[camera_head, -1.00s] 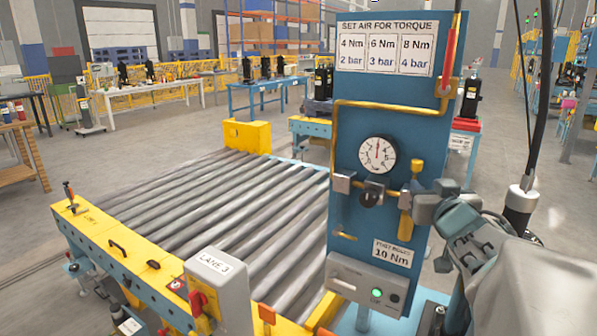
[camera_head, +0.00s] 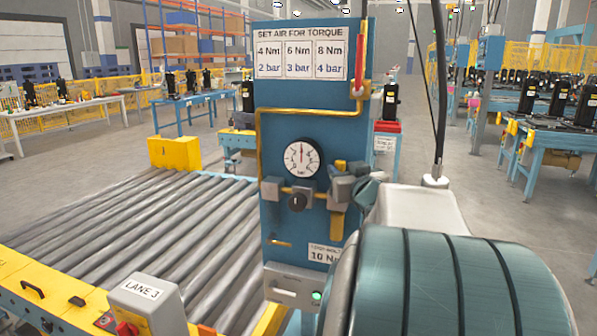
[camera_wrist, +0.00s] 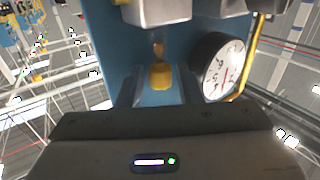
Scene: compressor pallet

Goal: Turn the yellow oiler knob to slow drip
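The yellow oiler knob (camera_wrist: 160,76) is a small cylinder on a brass-coloured stem in the wrist view. It lies between my gripper's two dark fingers (camera_wrist: 160,90), with a visible gap on each side, so my gripper is open around or just in front of it. In the head view the knob's top (camera_head: 341,165) shows just above my gripper (camera_head: 345,188), which hides part of the oiler. The yellow lower part of the oiler (camera_head: 338,225) shows below my gripper. Any drip marking is too small to see.
The blue panel (camera_head: 290,130) carries a round pressure gauge (camera_head: 302,159), a dark regulator knob (camera_head: 297,202) and a yellow pipe. The gauge also shows close beside the fingers in the wrist view (camera_wrist: 222,68). A roller conveyor (camera_head: 150,225) lies to the left.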

